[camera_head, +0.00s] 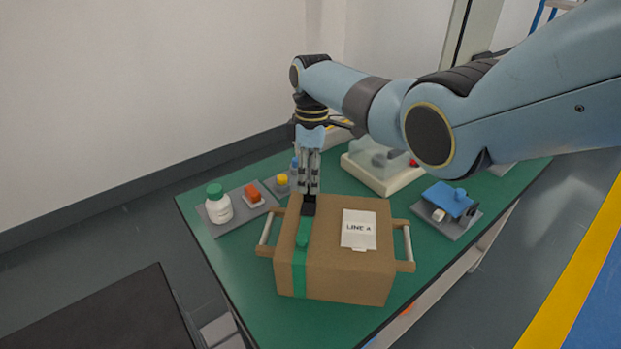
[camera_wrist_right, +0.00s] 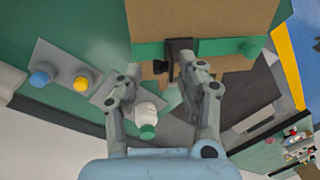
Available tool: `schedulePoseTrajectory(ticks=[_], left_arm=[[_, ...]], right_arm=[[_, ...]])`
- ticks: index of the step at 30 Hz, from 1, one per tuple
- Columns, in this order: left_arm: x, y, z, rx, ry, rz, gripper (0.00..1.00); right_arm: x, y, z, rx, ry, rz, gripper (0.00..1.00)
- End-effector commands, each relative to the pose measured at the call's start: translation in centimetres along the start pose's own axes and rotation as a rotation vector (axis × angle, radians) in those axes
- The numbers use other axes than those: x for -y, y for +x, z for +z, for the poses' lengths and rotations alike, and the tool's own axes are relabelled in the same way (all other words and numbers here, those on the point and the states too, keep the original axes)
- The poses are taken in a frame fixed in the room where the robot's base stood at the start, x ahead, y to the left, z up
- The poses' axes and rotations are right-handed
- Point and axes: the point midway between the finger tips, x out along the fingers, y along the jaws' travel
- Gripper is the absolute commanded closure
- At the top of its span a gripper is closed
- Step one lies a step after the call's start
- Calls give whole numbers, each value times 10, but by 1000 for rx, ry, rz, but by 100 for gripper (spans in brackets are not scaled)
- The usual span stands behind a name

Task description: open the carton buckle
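The brown carton (camera_head: 340,265) stands on the green table with a "LINE A" label (camera_head: 358,229) on its top. A green strap (camera_head: 300,272) runs over its left part, with a green knob (camera_head: 302,240) on it. The black buckle (camera_head: 309,207) sits on the strap at the carton's top; it also shows in the right wrist view (camera_wrist_right: 180,51). My right gripper (camera_head: 309,191) points down just above the buckle. In the wrist view its fingertips (camera_wrist_right: 163,70) are apart, close to the buckle; contact is unclear. My left gripper is not in view.
A clear-covered box (camera_head: 382,172) and a blue device (camera_head: 449,203) stand to the right. The table's front-left area is clear.

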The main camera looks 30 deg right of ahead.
Motion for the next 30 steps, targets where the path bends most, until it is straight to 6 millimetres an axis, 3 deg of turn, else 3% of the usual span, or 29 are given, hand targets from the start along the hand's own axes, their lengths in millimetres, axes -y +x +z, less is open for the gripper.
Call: schedulePoseTrajectory(ticks=[9, 15, 21, 30], left_arm=[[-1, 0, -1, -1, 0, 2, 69], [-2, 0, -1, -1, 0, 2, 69], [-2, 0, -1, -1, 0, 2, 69], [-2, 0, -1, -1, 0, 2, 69]], right_arm=[[-2, -67, 0, -2, 0, 4, 61], [-2, -101, 0, -1, 0, 2, 61], [-1, -112, 0, 1, 0, 0, 61], [-1, -112, 0, 1, 0, 0, 61]])
